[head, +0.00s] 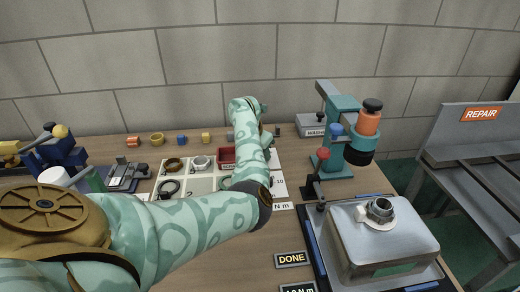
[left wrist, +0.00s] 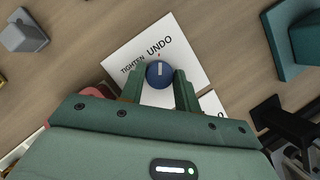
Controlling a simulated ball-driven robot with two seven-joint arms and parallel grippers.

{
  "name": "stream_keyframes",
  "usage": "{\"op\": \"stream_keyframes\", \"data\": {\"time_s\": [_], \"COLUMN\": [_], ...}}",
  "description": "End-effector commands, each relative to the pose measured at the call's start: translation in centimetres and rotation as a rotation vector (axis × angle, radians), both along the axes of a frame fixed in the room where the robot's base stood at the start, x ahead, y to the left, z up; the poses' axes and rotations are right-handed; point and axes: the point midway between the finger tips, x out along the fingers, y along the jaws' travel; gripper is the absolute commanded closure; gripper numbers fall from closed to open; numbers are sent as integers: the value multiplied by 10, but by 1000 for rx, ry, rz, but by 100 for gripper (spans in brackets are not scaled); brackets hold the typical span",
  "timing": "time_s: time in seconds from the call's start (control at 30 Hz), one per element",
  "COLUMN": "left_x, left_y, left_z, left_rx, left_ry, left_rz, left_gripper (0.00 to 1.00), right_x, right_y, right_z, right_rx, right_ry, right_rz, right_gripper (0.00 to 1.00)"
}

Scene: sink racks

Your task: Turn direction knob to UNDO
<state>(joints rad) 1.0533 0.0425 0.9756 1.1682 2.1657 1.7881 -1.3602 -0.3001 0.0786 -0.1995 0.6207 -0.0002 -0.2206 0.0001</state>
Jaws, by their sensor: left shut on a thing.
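The direction knob (left wrist: 155,78) is a round blue dial with a white pointer line, on a white card (left wrist: 190,48) printed TIGHTEN and UNDO. In the left wrist view the pointer is aimed up toward a small red mark, between the two words and nearer the start of UNDO. My left gripper (left wrist: 159,80) has one finger on each side of the knob and is shut on it. In the head view my left arm hides the knob, and only a strip of the card (head: 279,186) shows. My right gripper is in neither view.
A teal press (head: 342,125) with an orange cylinder stands to the right. A red-knobbed lever (head: 322,155) stands near a metal housing (head: 385,240) on a dark tray. A white parts tray (head: 200,182) lies behind my arm. A REPAIR bench (head: 480,150) is at far right.

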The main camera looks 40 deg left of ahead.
Motion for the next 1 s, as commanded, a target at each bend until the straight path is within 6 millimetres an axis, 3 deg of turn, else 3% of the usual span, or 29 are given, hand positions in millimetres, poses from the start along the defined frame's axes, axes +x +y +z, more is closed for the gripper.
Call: {"op": "stream_keyframes", "data": {"time_s": [0.53, 0.57, 0.6, 0.87, 1.0], "left_x": [0, 0, 0, 0, -3], "left_y": [-1, -1, 0, 0, 0], "left_z": [-1, -1, -1, 0, 9], "left_rx": [-1, 0, 0, 0, 0], "left_ry": [2, 2, 2, 1, -1], "left_rz": [-24, -24, -24, -22, -22], "left_gripper": [91, 60, 48, 46, 46], "right_x": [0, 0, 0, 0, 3], "right_y": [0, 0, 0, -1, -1], "right_z": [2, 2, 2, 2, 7], "right_rx": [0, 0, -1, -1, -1], "right_ry": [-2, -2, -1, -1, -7], "right_rz": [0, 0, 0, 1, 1], "right_gripper": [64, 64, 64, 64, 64]}}
